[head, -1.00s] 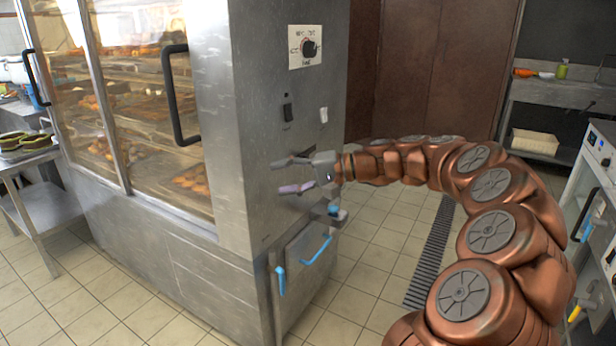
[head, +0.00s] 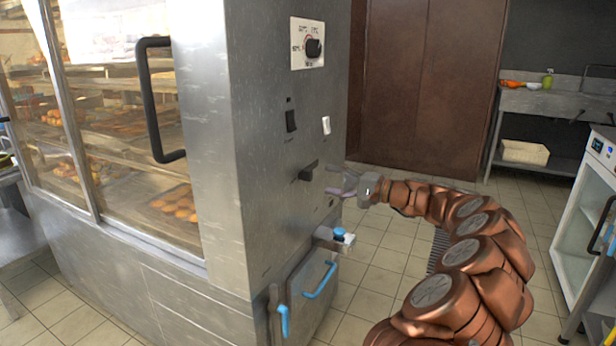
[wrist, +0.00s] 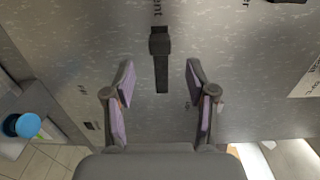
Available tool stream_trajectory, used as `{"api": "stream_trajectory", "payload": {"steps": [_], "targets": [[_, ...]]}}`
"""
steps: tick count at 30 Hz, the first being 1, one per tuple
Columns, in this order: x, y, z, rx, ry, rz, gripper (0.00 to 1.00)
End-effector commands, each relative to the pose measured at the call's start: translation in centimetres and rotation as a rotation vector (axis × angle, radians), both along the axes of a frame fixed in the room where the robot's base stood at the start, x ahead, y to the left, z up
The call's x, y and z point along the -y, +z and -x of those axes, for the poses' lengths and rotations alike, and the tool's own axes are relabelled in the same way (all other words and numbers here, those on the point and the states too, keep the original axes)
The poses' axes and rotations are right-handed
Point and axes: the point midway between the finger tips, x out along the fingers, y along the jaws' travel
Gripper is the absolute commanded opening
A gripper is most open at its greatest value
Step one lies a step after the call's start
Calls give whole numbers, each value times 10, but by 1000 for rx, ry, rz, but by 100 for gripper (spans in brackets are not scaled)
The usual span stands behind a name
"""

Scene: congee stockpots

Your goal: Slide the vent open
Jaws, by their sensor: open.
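The vent slider (head: 309,171) is a dark block sticking out of the grey steel side panel of the cabinet. In the wrist view its dark knob (wrist: 160,42) sits at the label end of a straight dark slot. The label beside it is partly cut off and ends in "nt". My gripper (head: 345,184) is open and empty, to the right of the slider in the head view. In the wrist view my gripper's two fingers (wrist: 159,72) stand apart on either side of the slot, and the knob is beyond their tips, not between the pads.
On the same panel are a dial (head: 313,48), a black switch (head: 291,121), a white switch (head: 326,125) and a blue button (head: 339,233) on a projecting box. Blue handles (head: 320,281) stick out below. Tiled floor (head: 375,255) is free to the right.

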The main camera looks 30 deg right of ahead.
Motion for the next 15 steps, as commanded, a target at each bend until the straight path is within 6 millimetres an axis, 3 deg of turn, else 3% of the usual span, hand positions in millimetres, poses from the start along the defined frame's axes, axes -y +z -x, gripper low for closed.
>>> {"api": "stream_trajectory", "payload": {"steps": [9, 15], "targets": [[-25, -2, -39, -1, 4, 2, 56], [-33, 0, -53, 0, 3, 0, 56]]}}
